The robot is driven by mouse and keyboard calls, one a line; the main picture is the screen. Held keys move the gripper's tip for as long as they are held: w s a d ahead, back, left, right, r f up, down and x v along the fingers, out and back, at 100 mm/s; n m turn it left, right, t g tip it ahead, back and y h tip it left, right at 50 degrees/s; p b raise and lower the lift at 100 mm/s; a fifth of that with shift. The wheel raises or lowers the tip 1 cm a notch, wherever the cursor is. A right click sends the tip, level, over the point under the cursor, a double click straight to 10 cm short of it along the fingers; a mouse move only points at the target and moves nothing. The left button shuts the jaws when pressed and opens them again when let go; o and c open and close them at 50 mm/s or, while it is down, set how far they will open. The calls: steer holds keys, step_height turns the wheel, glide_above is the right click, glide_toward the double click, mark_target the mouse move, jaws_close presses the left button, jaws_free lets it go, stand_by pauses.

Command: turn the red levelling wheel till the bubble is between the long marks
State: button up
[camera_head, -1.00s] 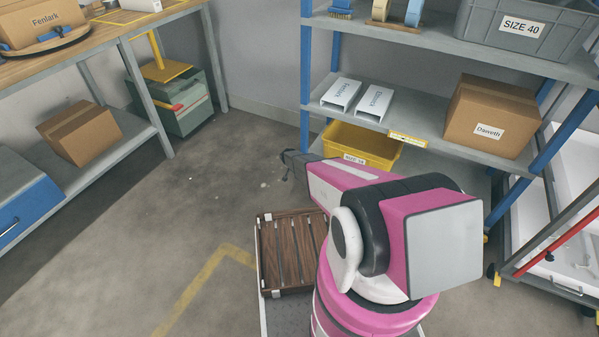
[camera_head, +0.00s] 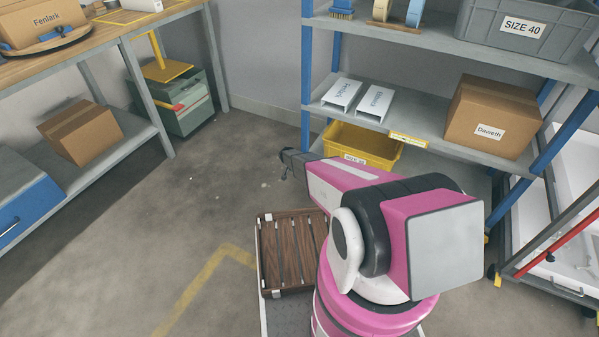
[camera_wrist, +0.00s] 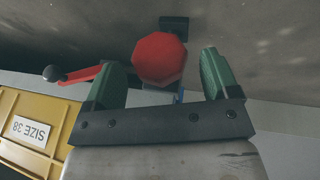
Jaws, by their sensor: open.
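The red levelling wheel (camera_wrist: 160,58) is a faceted red knob in the upper middle of the wrist view. My gripper (camera_wrist: 160,72) is open, with one green finger on each side of the wheel and visible gaps between finger and wheel. A red lever (camera_wrist: 82,76) with a dark ball end sticks out to the left, partly behind the left finger. In the head view my gripper (camera_head: 287,163) is a small dark shape at the end of my pink arm, left of the yellow crate. The wheel cannot be made out there. The bubble and its marks are not visible in either view.
A yellow crate (camera_head: 378,145) stands low under the blue-posted shelf (camera_head: 450,140), close to my forearm; it also shows in the wrist view (camera_wrist: 60,110). Open floor (camera_head: 215,200) extends to the left.

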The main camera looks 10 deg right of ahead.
steer(key=v, duration=0.9)
steer(key=shift+r, duration=0.2)
steer(key=shift+a, duration=0.1)
